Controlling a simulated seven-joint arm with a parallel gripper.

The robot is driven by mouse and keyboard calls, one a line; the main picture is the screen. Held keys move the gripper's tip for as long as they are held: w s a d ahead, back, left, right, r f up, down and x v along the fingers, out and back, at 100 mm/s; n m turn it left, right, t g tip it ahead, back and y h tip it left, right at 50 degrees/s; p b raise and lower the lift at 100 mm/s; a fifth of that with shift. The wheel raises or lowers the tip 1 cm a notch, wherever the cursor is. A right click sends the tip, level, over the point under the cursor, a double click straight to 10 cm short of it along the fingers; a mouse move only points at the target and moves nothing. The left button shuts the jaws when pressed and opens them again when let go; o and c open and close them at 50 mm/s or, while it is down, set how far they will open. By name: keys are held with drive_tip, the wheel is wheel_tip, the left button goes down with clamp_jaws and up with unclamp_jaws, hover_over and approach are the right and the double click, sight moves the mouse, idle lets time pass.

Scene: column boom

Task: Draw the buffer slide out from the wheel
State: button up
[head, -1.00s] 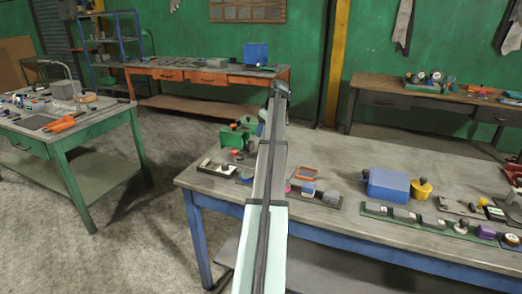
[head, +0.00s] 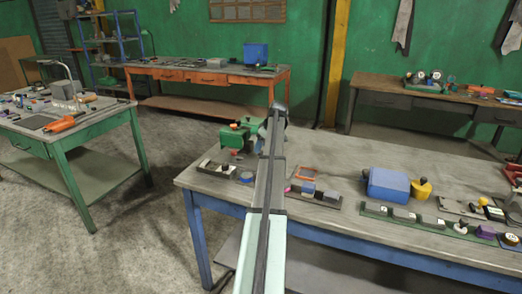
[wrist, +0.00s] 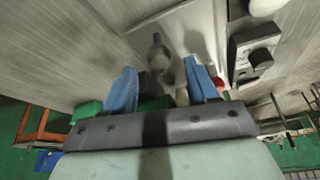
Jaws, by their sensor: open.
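A green machine (head: 236,134) stands on the blue-legged bench, left of the end of my arm in the head view. I take it to be the buffer; its wheel and slide cannot be made out clearly. In the wrist view, my gripper (wrist: 160,66) is open, with its two blue fingers apart. A small grey knob (wrist: 157,48) on a pale flat plate (wrist: 185,28) shows between and just beyond the fingertips. I cannot tell if they touch it. Green parts (wrist: 86,111) and a red part (wrist: 221,84) lie beside the fingers.
A black-and-white fixture (wrist: 254,52) lies close to the right finger in the wrist view. On the bench, a blue box (head: 388,184), a yellow piece (head: 421,189) and a green rail (head: 400,215) stand to the right of my arm.

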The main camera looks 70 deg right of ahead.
drive_tip(key=shift+x, duration=1.25)
drive_tip(key=shift+c, duration=0.4)
clamp_jaws()
